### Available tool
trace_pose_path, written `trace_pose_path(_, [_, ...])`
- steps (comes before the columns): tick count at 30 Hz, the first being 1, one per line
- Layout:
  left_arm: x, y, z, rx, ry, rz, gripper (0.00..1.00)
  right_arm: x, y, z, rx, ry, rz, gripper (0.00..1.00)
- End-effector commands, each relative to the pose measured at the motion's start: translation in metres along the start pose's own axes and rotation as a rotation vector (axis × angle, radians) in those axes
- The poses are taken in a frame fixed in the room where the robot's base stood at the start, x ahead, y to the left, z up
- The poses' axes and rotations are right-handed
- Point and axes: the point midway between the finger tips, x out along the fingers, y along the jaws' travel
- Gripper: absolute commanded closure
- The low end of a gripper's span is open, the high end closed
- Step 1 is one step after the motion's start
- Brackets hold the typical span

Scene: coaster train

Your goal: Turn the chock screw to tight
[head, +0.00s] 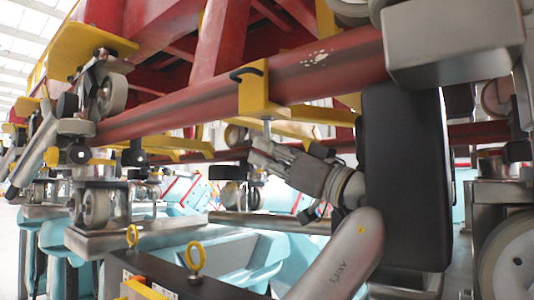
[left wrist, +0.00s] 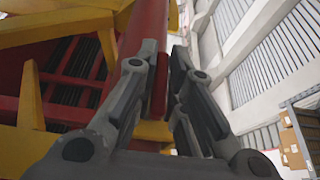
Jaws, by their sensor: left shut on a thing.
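A yellow chock bracket (head: 258,95) wraps the red tube (head: 330,70) in the middle of the head view, with a black curved handle (head: 246,72) on its upper side. A thin grey chock screw (head: 267,127) sticks down from the bracket. My left gripper (head: 258,150) is just below the bracket at the screw's lower end and is shut on it; its fingers hide the grip. In the left wrist view, my left gripper's fingers (left wrist: 169,62) are close together beside the red tube (left wrist: 145,28). The screw cannot be made out there. My right gripper is not in view.
A large black pad (head: 405,175) and grey metal block (head: 455,45) stand right of the bracket. Wheel assemblies (head: 100,95) are at the left. Yellow eye bolts (head: 195,258) rise at the lower front. The red frame is close overhead.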

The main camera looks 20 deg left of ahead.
Motion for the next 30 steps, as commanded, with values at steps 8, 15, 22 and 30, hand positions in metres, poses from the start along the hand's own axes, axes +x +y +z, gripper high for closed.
trace_pose_path(8, [0.001,-0.001,-0.002,-0.001,0.003,0.001,0.76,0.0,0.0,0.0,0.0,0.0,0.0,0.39])
trace_pose_path(15, [0.0,0.0,-0.001,-0.001,0.002,0.001,0.68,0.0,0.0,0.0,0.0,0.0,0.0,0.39])
trace_pose_path(22, [-0.009,0.0,-0.001,-0.001,0.003,0.003,0.68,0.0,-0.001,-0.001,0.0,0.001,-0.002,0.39])
trace_pose_path(30, [-0.053,0.001,-0.001,-0.001,0.002,0.005,0.68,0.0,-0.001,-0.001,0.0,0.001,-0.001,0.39])
